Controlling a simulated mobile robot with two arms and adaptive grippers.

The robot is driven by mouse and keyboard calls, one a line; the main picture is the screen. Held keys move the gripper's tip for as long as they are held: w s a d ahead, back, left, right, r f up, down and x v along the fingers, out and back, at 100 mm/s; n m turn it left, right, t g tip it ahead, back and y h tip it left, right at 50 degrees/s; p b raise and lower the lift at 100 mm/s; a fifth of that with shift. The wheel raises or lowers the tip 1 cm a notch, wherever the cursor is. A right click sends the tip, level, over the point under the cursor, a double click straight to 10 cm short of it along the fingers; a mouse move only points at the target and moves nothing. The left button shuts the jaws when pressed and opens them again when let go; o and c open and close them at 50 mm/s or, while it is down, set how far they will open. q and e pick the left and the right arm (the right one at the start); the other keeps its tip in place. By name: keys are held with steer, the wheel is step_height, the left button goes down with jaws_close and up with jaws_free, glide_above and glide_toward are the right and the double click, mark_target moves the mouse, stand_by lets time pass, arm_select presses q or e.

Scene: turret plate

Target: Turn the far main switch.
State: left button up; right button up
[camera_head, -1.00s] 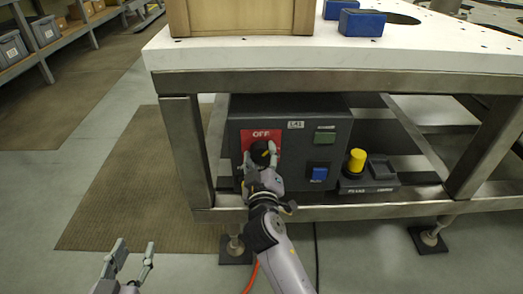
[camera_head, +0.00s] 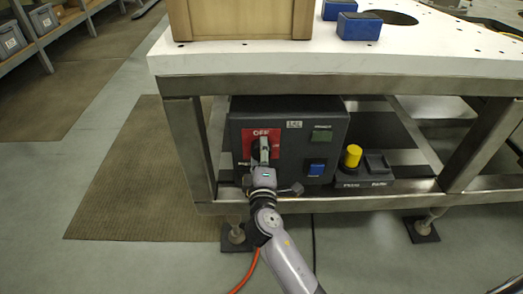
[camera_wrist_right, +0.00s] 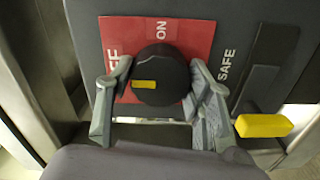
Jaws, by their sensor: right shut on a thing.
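The main switch is a black round knob (camera_wrist_right: 165,70) with a yellow mark, on a red plate (camera_head: 248,138) lettered OFF and ON. It sits at the left of the dark control box (camera_head: 335,150) on the table's lower shelf. In the right wrist view, the yellow mark lies on the knob's left part, pointing toward the OFF side. My right gripper (camera_head: 263,150) is shut on the knob, one finger on each side; the fingers (camera_wrist_right: 160,82) also show in the right wrist view. In the head view the gripper hides most of the knob. My left gripper is out of view.
The steel table leg (camera_head: 190,150) is close on the left. A yellow-ended dark bar (camera_wrist_right: 263,125) is beside the right finger.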

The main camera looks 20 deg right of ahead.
steer(key=shift+r+n, duration=0.1)
steer(key=shift+n, duration=0.2)
steer(key=o, duration=1.2)
steer(key=shift+c, duration=0.2)
steer(key=v, duration=1.2)
